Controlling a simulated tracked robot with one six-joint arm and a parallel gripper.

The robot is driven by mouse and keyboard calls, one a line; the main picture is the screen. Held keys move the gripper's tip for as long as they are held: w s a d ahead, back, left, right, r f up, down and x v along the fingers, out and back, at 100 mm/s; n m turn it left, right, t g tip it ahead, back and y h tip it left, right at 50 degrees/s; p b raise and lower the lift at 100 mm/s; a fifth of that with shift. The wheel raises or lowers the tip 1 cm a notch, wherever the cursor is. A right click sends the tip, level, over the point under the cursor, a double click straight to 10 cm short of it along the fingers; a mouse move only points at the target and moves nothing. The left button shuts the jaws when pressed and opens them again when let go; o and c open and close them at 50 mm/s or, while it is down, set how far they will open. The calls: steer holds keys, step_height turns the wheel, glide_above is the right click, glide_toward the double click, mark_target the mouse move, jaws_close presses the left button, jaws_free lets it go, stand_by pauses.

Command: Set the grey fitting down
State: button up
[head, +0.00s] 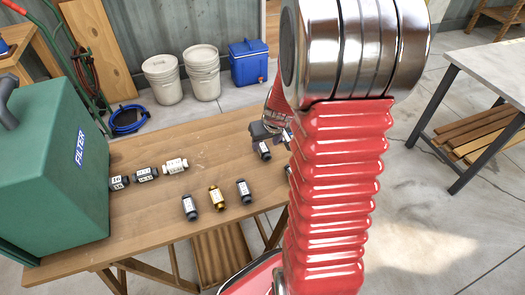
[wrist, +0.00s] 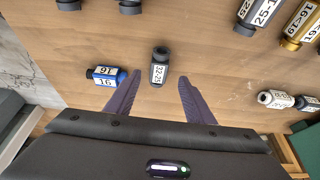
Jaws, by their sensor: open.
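A grey fitting (wrist: 159,68) with a white label reading 32-25 rests on the wooden table (head: 140,235). In the wrist view it lies between the tips of my gripper (wrist: 159,76), with a visible gap on both sides. The fingers are open and hold nothing. In the head view my gripper (head: 268,134) is low over the table's right part, partly hidden by my red arm. A dark fitting with a white label, seemingly the same grey fitting (head: 264,152), shows just below it.
A blue fitting (wrist: 106,75) lies left of the fingers in the wrist view. Other grey fittings (head: 190,207), a gold one (head: 216,198) and a white one (head: 176,166) lie further left in the head view. A green FILTER box (head: 50,165) stands at the table's left end.

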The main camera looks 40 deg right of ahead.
mark_target(264, 148)
steer(key=shift+w+f, duration=0.1)
steer(key=shift+f, duration=0.2)
steer(key=shift+x, duration=2.6)
steer(key=shift+d, duration=0.1)
jaws_close()
steer(key=shift+r, duration=0.1)
step_height(264, 148, up, 10)
